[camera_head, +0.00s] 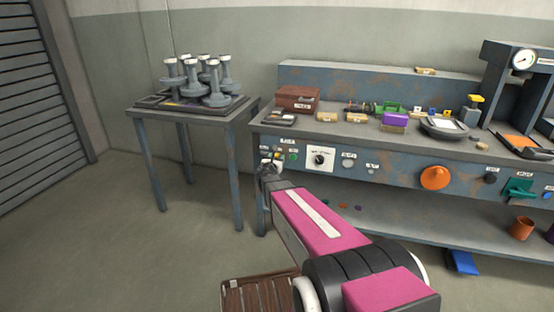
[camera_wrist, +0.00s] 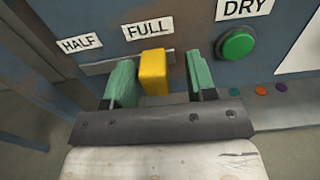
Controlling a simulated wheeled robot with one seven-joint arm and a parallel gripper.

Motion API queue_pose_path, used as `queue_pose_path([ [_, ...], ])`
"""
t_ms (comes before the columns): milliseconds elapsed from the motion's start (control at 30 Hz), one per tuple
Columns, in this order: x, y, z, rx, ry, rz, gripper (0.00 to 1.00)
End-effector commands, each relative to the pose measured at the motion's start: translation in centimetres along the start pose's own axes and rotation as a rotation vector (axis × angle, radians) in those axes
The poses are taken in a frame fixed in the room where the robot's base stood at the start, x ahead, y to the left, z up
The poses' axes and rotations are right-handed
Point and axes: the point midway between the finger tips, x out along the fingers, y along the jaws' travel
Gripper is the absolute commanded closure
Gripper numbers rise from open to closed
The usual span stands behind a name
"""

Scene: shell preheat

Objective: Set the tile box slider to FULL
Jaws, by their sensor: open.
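The yellow slider knob (camera_wrist: 153,72) sits on the front panel, directly below the FULL label (camera_wrist: 148,28). Its grey track (camera_wrist: 97,68) runs left from the knob toward the HALF label (camera_wrist: 80,44). My gripper (camera_wrist: 161,80) is open, with one green finger on each side of the knob. There is a visible gap at the right finger; the left finger is close to the knob, and I cannot tell whether it touches. In the head view my gripper (camera_head: 269,168) is at the left end of the bench's front panel and hides most of the slider.
A green DRY button (camera_wrist: 236,45) lies just right of my right finger. The panel also carries a black dial (camera_head: 319,159) and an orange knob (camera_head: 434,177). A brown box (camera_head: 297,98) stands on the bench above. A side table (camera_head: 190,118) holds several grey stands.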

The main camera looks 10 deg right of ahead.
Motion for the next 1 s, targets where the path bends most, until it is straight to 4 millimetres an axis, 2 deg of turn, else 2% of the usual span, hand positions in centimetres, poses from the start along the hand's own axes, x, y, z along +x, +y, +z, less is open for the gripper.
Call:
queue_pose_path([
  [533, -9.1, -0.2, 0.1, 0.000, 0.000, -0.001, 0.49],
  [700, -10.1, -0.1, 0.0, 0.001, 0.000, -0.002, 0.49],
  [1000, -10.1, -0.2, 0.0, 0.006, 0.001, -0.005, 0.49],
])
